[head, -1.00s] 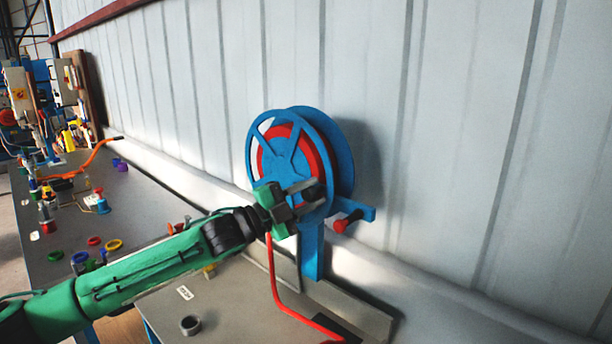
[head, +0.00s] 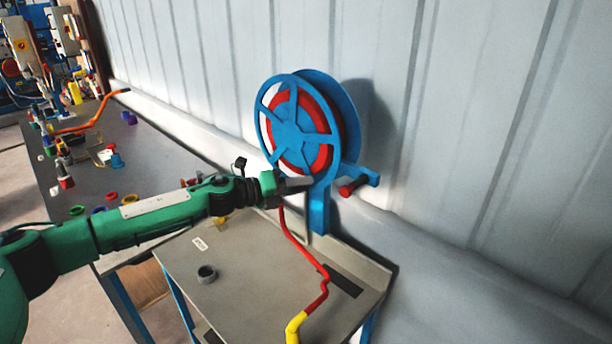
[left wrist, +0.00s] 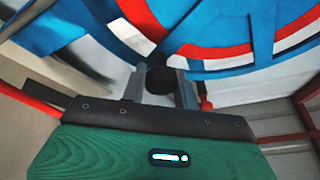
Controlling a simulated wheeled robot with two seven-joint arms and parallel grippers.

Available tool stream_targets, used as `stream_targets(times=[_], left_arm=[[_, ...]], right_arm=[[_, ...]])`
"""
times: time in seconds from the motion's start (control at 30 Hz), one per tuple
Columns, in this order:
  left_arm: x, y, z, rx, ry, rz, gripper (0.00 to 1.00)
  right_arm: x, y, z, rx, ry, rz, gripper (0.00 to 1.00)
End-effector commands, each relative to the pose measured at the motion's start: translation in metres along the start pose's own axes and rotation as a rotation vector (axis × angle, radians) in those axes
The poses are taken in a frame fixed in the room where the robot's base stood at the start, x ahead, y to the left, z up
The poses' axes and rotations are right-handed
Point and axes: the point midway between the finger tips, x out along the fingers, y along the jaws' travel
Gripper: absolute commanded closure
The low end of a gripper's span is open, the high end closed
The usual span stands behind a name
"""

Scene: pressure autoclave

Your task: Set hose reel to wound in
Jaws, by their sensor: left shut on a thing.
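The hose reel (head: 298,130) has a blue spoked wheel with red hose wound inside, on a blue post beside the wall. My left gripper (head: 296,186) is at the wheel's lower rim. In the left wrist view its fingers (left wrist: 160,92) are shut on a dark knob (left wrist: 160,76) at the wheel's face. In the head view the fingers hide this knob. The red hose (head: 300,248) hangs from the reel onto the bench and ends in a yellow part (head: 295,326). My right gripper is not in view.
A red-ended handle (head: 353,187) on a blue bracket sticks out right of the post. The long bench at left (head: 95,170) holds many small coloured parts. The wall stands close behind the reel.

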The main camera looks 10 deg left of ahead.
Motion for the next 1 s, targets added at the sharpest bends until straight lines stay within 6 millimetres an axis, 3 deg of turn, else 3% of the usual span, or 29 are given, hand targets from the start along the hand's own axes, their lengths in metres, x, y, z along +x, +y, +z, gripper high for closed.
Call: stream_targets(times=[0.5, 1.0], left_arm=[[-0.012, 0.031, 0.020, 0.305, 0.035, 0.132, 1.00], [-0.015, 0.037, 0.024, 0.362, 0.041, 0.156, 1.00]], right_arm=[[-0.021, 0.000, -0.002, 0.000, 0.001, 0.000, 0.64], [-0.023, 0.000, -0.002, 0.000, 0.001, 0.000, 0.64]])
